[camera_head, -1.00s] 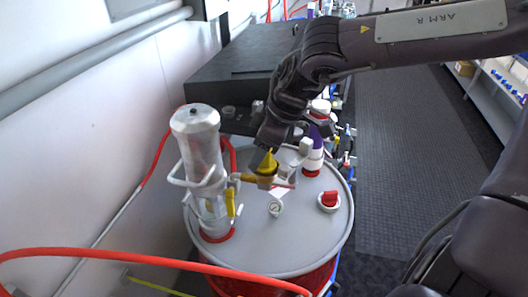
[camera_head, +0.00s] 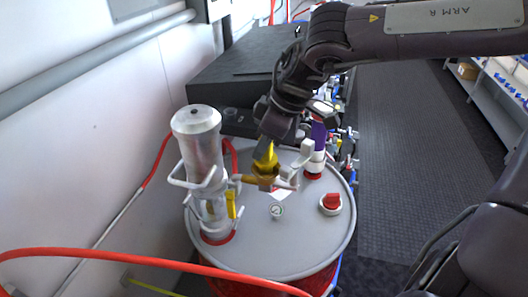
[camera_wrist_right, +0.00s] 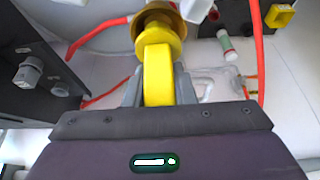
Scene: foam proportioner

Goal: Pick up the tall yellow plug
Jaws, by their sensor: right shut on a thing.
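The tall yellow plug (camera_head: 267,157) is upright at the brass fitting (camera_head: 264,177) above the grey drum lid. My right gripper (camera_head: 270,145) comes down on it from above and is shut on its upper part. In the right wrist view the yellow plug (camera_wrist_right: 158,70) lies between the two grey fingers of the right gripper (camera_wrist_right: 158,88), with the brass cup (camera_wrist_right: 158,14) just beyond it. I cannot tell how deep the plug's lower end sits in the fitting. My left gripper is not in view.
A metal cylinder with handles (camera_head: 198,145) stands left on the drum lid (camera_head: 260,245). A gauge (camera_head: 277,211), a red knob (camera_head: 332,203) and a white-purple bottle (camera_head: 317,150) are also on the lid. A red hose (camera_head: 150,262) crosses in front.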

